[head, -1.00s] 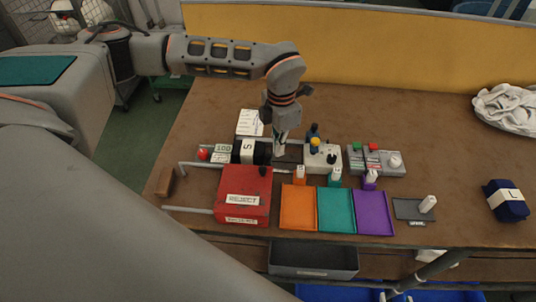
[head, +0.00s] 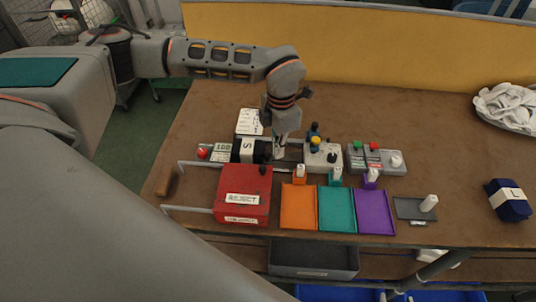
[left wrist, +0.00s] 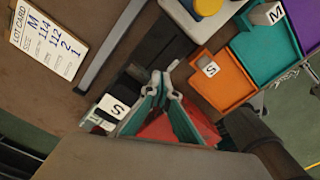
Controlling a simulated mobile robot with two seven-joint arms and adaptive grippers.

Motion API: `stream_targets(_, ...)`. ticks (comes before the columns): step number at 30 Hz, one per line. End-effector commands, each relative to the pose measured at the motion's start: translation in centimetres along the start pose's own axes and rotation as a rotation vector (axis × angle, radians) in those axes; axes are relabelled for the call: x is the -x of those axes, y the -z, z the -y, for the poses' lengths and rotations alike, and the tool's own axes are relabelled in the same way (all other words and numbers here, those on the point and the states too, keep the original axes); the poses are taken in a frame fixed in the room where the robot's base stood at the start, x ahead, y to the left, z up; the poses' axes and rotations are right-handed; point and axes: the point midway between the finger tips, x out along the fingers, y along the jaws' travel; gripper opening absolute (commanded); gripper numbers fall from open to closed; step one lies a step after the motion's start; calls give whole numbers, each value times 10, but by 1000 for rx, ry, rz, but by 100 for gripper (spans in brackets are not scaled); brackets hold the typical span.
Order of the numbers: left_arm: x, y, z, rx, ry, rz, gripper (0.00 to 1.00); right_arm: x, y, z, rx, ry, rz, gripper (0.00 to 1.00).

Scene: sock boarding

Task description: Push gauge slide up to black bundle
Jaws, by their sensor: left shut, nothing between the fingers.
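The black bundle (head: 247,150) with a white S band lies on the gauge at the left of the bench. It also shows in the left wrist view (left wrist: 117,106), partly behind the fingers. My left gripper (head: 279,156) is shut and empty, pointing down just right of the bundle over the gauge's dark track (left wrist: 165,45). I cannot tell the gauge slide apart from the dark parts by the fingers, or whether the fingers touch it. The gauge's 100 plate (head: 222,152) sits left of the bundle. My right gripper is out of view.
A red box (head: 242,205) stands in front of the gauge. Orange (head: 298,210), teal (head: 336,212) and purple (head: 374,213) trays lie to its right. A grey block with a yellow knob (head: 321,157) stands close right of my gripper. A lot card (head: 249,122) lies behind.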

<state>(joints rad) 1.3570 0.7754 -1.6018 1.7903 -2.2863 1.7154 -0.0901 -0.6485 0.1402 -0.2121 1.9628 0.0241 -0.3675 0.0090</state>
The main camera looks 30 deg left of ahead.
Motion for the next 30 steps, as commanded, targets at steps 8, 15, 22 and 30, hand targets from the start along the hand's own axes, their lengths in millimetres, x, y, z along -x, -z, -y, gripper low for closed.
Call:
stream_targets(8,-12,0,0,0,0,-1,0,-3,-8,2,-1,1,5,40)
stream_targets(15,-20,0,0,-1,0,0,0,-6,-12,2,-1,2,6,40)
stream_targets(22,-20,0,0,0,0,0,0,-6,-11,2,-1,2,5,40)
stream_targets(30,-20,0,0,0,0,0,0,-5,-9,2,-2,1,2,40)
